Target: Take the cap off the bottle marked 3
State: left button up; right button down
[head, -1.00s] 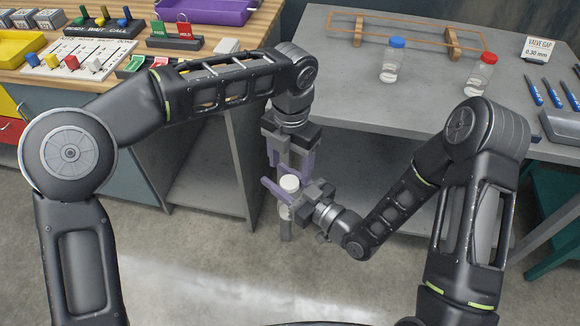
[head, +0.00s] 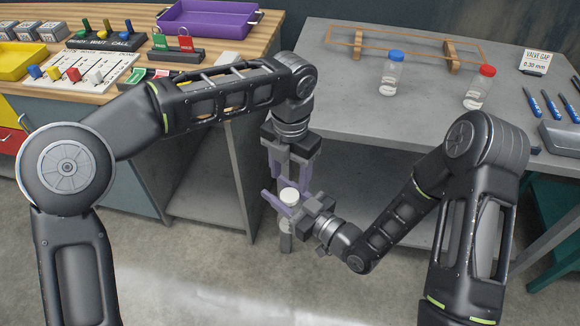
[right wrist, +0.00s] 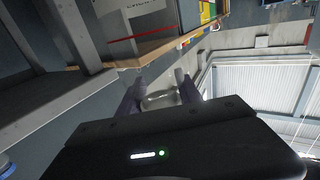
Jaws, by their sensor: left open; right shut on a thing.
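A bottle with a white cap (head: 289,194) is held upright in the air by my right gripper (head: 285,203), which is shut on its body. In the right wrist view a pale round part of the bottle (right wrist: 160,98) shows between the purple fingers. My left gripper (head: 290,172) points down from just above the cap, open. I cannot tell whether its fingers touch the cap. A blue-capped bottle (head: 391,78) and a red-capped bottle (head: 480,90) stand on the grey table (head: 340,90). No bottle number is readable.
A wooden rack (head: 452,58) is at the back of the grey table. A valve gap card (head: 535,62), blue-handled tools (head: 551,104) and a grey tray (head: 562,128) are at right. The wooden bench (head: 135,25) holds a purple tray (head: 207,20). Open floor lies below the grippers.

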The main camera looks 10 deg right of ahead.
aim_at(290, 195)
pick_arm(q)
jog(key=shift+f, duration=2.8)
jog(key=shift+c, duration=0.2)
grip_shut()
jog(key=shift+o, duration=1.4)
grip_release()
jog(key=shift+r, duration=0.1)
jog(key=shift+r, duration=2.2)
